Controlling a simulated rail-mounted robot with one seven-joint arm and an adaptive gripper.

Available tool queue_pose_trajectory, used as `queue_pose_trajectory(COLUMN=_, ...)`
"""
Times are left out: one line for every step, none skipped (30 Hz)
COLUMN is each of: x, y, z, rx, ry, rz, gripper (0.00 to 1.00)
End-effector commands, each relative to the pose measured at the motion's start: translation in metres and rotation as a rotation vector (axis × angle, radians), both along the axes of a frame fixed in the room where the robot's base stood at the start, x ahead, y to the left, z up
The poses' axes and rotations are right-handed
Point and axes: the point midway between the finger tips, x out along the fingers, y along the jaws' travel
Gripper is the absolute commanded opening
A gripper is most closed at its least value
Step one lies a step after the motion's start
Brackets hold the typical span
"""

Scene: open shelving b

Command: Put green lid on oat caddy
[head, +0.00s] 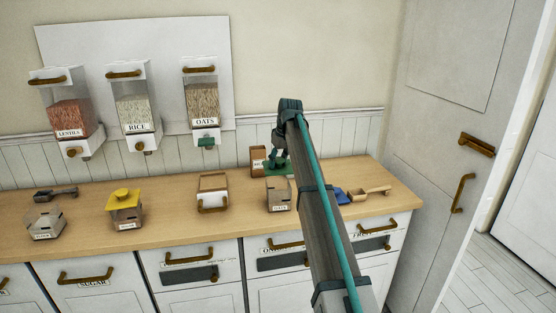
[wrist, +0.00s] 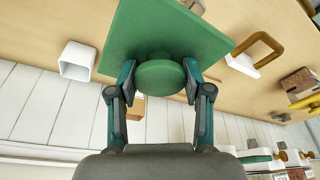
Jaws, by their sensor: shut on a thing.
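My gripper (wrist: 160,80) is shut on the round knob of the square green lid (wrist: 155,28). In the head view my gripper (head: 274,156) is partly hidden by my arm, and the green lid (head: 279,168) shows just above the counter's right part, behind a grey caddy (head: 278,194). The lid looks apart from that caddy. The caddy's small label is too small to read, so I cannot tell if it is the oat caddy. My arm covers part of that area.
A yellow-lidded caddy (head: 125,208) and a grey caddy (head: 46,224) stand on the left of the counter (head: 175,215). A handled container (head: 212,192) is mid-counter. A brown box (head: 257,161) stands behind; a wooden scoop (head: 369,193) lies right. Dispensers, including oats (head: 203,100), hang above.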

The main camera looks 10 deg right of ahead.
Motion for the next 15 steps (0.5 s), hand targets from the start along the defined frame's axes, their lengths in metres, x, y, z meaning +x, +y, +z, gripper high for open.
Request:
queue_pose_trajectory(x=0.0, y=0.0, z=-0.005, rx=-0.001, ry=0.001, rz=0.0, gripper=0.13)
queue_pose_trajectory(x=0.0, y=0.0, z=-0.007, rx=0.0, ry=0.001, rz=0.0, gripper=0.13)
queue_pose_trajectory(x=0.0, y=0.0, z=-0.01, rx=0.0, ry=0.001, rz=0.0, gripper=0.13)
queue_pose_trajectory(x=-0.001, y=0.0, z=-0.012, rx=0.001, ry=0.002, rz=-0.001, gripper=0.13)
queue_pose_trajectory(x=-0.001, y=0.0, z=-0.015, rx=0.001, ry=0.002, rz=-0.001, gripper=0.13)
queue_pose_trajectory(x=-0.001, y=0.0, z=-0.018, rx=0.001, ry=0.002, rz=-0.001, gripper=0.13)
queue_pose_trajectory(x=-0.001, y=0.0, z=-0.02, rx=0.0, ry=0.001, rz=0.0, gripper=0.13)
queue_pose_trajectory(x=-0.001, y=0.0, z=-0.023, rx=0.0, ry=0.001, rz=0.0, gripper=0.13)
queue_pose_trajectory(x=-0.001, y=0.0, z=-0.026, rx=-0.001, ry=0.001, rz=0.0, gripper=0.13)
queue_pose_trajectory(x=-0.001, y=0.0, z=-0.029, rx=0.0, ry=0.0, rz=0.0, gripper=0.13)
queue_pose_trajectory(x=-0.001, y=0.0, z=-0.032, rx=0.0, ry=0.0, rz=0.0, gripper=0.13)
queue_pose_trajectory(x=-0.001, y=0.0, z=-0.035, rx=0.0, ry=0.0, rz=0.0, gripper=0.13)
queue_pose_trajectory(x=-0.001, y=0.0, z=-0.038, rx=0.0, ry=0.0, rz=0.0, gripper=0.13)
queue_pose_trajectory(x=-0.001, y=0.0, z=-0.04, rx=0.0, ry=0.0, rz=0.0, gripper=0.13)
queue_pose_trajectory(x=-0.001, y=0.0, z=-0.043, rx=-0.001, ry=0.001, rz=0.0, gripper=0.13)
